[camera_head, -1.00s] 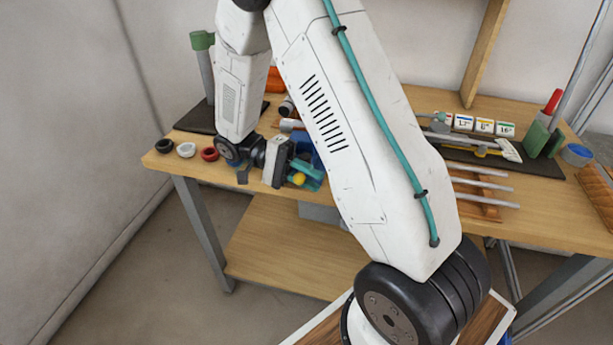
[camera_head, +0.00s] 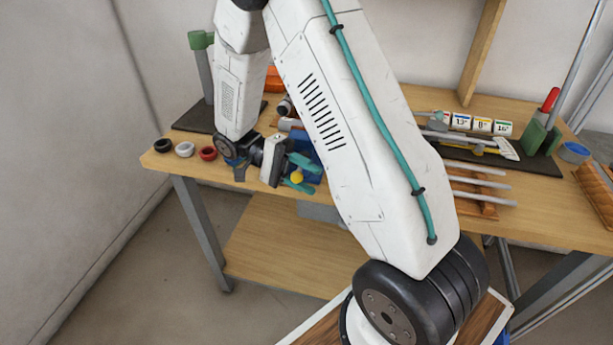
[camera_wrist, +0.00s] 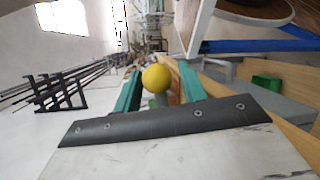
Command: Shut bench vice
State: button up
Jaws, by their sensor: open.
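The bench vice (camera_head: 306,146) is blue and stands at the front edge of the bench, mostly hidden behind my arm. A yellow ball knob (camera_head: 297,177), apparently the end of its handle, shows in front of it. My gripper (camera_head: 302,174) is open with its teal fingers on either side of the knob. In the wrist view the yellow knob (camera_wrist: 156,78) sits between the two teal fingers (camera_wrist: 158,90), with a grey rod below it. I cannot tell whether the fingers touch it. The vice jaws are hidden.
Black, white and red rings (camera_head: 185,149) lie at the bench's left front edge. A green-topped post (camera_head: 201,41) stands on a dark mat behind. Grey rods on a wooden rack (camera_head: 480,188) and numbered boxes (camera_head: 482,124) are to the right.

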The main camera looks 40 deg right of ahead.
jog(key=f+v, duration=0.1)
jog(key=v, duration=0.6)
jog(key=shift+w+r, duration=0.25)
jog(key=shift+r, duration=0.25)
jog(key=shift+a, duration=0.15)
jog(key=shift+c, duration=0.2)
